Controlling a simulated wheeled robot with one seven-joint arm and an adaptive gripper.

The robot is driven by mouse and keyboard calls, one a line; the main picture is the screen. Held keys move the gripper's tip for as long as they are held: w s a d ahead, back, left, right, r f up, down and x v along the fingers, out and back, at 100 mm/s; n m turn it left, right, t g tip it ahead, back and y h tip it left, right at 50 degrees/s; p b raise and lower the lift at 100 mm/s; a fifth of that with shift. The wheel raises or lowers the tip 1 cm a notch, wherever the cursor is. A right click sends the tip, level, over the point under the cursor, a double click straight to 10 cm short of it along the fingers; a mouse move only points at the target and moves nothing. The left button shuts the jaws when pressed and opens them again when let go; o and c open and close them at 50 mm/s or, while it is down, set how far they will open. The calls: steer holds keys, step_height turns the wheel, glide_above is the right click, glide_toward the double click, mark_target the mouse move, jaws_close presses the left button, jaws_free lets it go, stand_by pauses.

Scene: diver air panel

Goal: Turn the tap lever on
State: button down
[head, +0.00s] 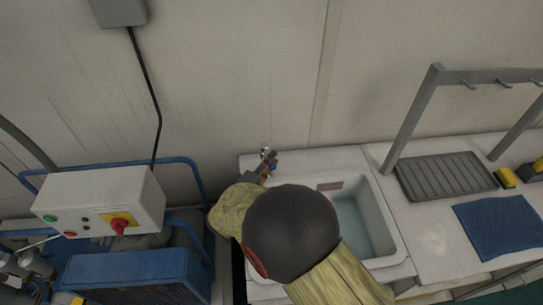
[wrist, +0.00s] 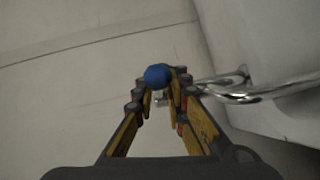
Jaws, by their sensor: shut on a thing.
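The chrome tap (wrist: 235,90) shows in the wrist view, with its spout reaching over the pale sink. The tap lever ends in a blue knob (wrist: 158,76), which sits between the fingertips of my gripper (wrist: 160,85). The fingers are closed in on the lever around the knob. In the head view my gripper (head: 266,165) is at the back left corner of the sink (head: 395,235), near the wall. My arm hides most of the tap and the left part of the basin there.
A blue-framed machine with a control box (head: 100,200) stands to the left. The wall is close behind.

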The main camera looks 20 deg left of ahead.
steer(key=shift+a+r, duration=0.2)
steer(key=shift+r, duration=0.1)
steer(key=c, duration=2.2)
jaws_free()
steer(key=o, duration=0.3)
steer(key=shift+f, duration=0.2)
steer(key=shift+d, duration=0.1)
steer(key=s, duration=0.4)
steer(key=s+r, duration=0.1)
steer(key=s, duration=0.3)
steer(key=s+a, duration=0.1)
steer(key=s, duration=0.2)
steer(key=shift+s+a+r, duration=0.1)
steer(key=shift+s+r, duration=0.2)
steer(key=shift+s, duration=0.1)
steer(key=shift+w, duration=0.1)
